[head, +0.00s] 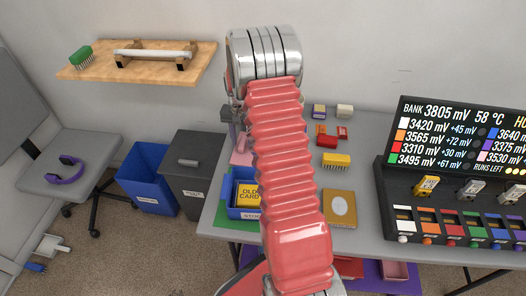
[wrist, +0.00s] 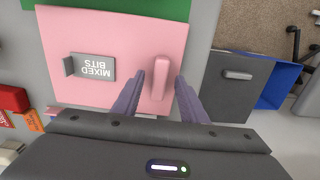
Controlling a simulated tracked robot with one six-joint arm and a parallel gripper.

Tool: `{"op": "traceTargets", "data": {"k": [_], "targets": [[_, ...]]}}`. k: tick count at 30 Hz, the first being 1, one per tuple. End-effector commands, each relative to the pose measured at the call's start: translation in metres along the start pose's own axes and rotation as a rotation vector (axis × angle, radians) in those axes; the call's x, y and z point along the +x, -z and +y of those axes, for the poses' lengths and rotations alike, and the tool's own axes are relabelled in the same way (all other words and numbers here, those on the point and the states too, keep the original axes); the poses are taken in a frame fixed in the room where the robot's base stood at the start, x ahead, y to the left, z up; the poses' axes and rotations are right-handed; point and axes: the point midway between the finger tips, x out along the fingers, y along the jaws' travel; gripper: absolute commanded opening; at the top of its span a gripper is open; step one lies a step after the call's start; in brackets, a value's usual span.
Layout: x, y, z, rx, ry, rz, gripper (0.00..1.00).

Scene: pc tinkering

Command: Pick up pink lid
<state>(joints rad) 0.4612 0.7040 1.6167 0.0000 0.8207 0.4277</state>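The pink lid (wrist: 115,35) fills the upper middle of the wrist view. It is flat, with a raised pink bar handle (wrist: 161,78) and a grey "MIXED BITS" label plate (wrist: 92,67). In the head view only a sliver of pink (head: 240,158) shows beside my arm, probably the same lid. My gripper (wrist: 160,82) is open, with one dark finger on each side of the handle's lower end. I cannot tell whether the fingers reach down to it or touch it. In the head view my arm hides most of the gripper.
A grey lidded bin (head: 190,170) and a blue bin (head: 143,175) stand left of the table. A blue tray with an "OLD CARD" box (head: 248,195) sits near the table's front left.

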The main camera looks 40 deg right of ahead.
Motion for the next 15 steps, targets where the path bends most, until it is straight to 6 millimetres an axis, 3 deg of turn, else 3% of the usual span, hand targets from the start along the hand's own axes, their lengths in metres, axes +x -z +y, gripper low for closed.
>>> {"op": "traceTargets", "data": {"k": [12,15], "targets": [[-0.0004,0.0001,0.0001,0.0,0.0,0.0,0.39],[-0.0004,0.0001,0.0001,0.0,0.0,0.0,0.33]]}}
